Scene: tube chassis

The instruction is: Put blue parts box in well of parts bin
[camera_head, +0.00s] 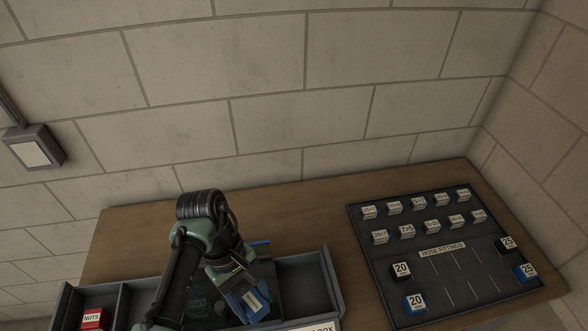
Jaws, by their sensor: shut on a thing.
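The blue parts box (248,304), with a white label, shows at the end of my arm, low in the middle of the view. My gripper (236,286) is shut on it, seen from above; the fingers are mostly hidden by the wrist. The parts bin (324,267) is a grey tray with dividers along the table's front edge. My gripper and the box are over its middle part. The box's underside is hidden, so I cannot tell whether it touches the bin floor.
A red box labelled NUTS (92,318) sits in the bin's left compartment. A dark hose fittings tray (459,288) at right holds several small white-labelled boxes and blue and black numbered blocks. The wooden table (135,235) is bare behind the bin. A block wall stands behind.

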